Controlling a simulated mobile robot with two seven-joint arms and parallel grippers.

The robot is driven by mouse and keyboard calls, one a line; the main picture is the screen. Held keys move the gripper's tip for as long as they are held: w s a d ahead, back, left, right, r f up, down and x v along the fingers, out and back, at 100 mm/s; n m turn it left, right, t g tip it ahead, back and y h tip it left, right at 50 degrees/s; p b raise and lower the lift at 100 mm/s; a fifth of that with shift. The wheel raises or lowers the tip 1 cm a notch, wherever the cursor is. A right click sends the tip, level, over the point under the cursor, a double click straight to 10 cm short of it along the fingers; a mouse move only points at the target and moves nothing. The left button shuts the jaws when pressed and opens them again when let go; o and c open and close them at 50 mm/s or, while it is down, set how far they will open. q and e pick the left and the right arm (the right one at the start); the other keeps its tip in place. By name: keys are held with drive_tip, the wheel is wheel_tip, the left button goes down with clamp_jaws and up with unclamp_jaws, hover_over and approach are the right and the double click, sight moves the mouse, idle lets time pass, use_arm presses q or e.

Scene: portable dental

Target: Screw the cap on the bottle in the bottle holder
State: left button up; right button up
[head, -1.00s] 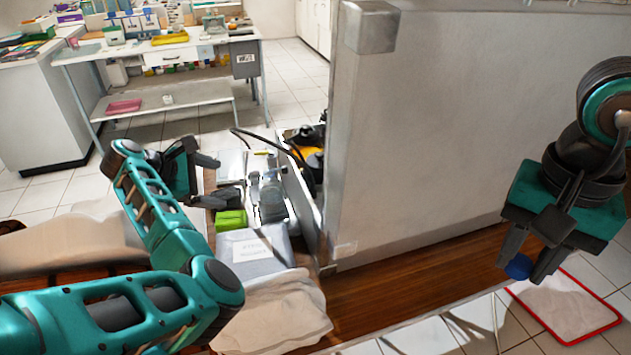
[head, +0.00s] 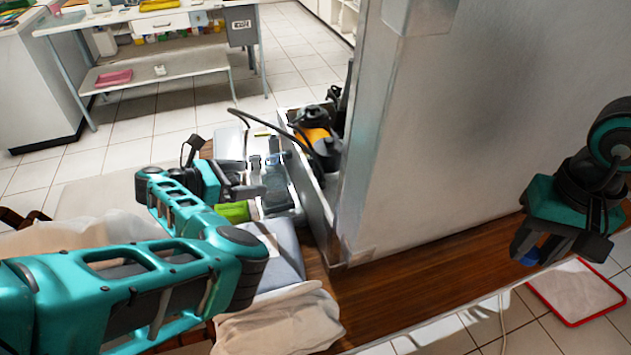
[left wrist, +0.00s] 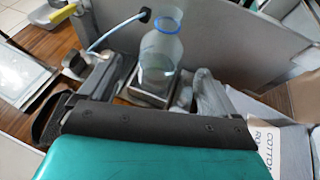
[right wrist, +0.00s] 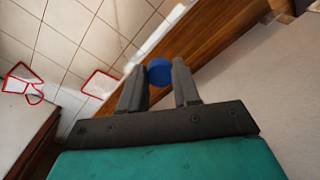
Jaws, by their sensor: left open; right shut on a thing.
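The clear bottle (left wrist: 160,52) has a blue ring at its open neck and stands upright in a metal bottle holder (left wrist: 148,97), seen in the left wrist view. My left gripper (head: 258,188) is open, its fingers on either side of the bottle in the left wrist view (left wrist: 158,85); I cannot tell whether they touch it. My right gripper (right wrist: 160,85) is shut on the blue cap (right wrist: 160,72), held at its fingertips. In the head view the right gripper (head: 533,250) is at the far right, well away from the bottle, and partly hides the cap.
A tall grey panel (head: 450,150) stands between my two grippers. A green box (head: 232,212) and a grey-blue box (head: 277,250) lie near the left gripper. Black and orange equipment (head: 315,137) is behind. A red-edged tray (head: 577,292) lies below the right gripper.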

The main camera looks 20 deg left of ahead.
sight(262, 176)
use_arm(q)
drive_tip(key=shift+w+f, duration=0.1)
drive_tip(key=shift+x, duration=1.05)
use_arm(e)
drive_tip(key=shift+f, duration=0.2)
use_arm(q)
drive_tip(key=b+x, duration=0.1)
drive_tip(key=x, duration=0.4)
drive_tip(key=shift+d, duration=0.15)
use_arm(e)
drive_tip(key=shift+f, duration=0.55)
use_arm(q)
drive_tip(key=shift+c, duration=0.5)
drive_tip(key=c, duration=1.1)
use_arm(e)
drive_tip(key=shift+r, duration=0.1)
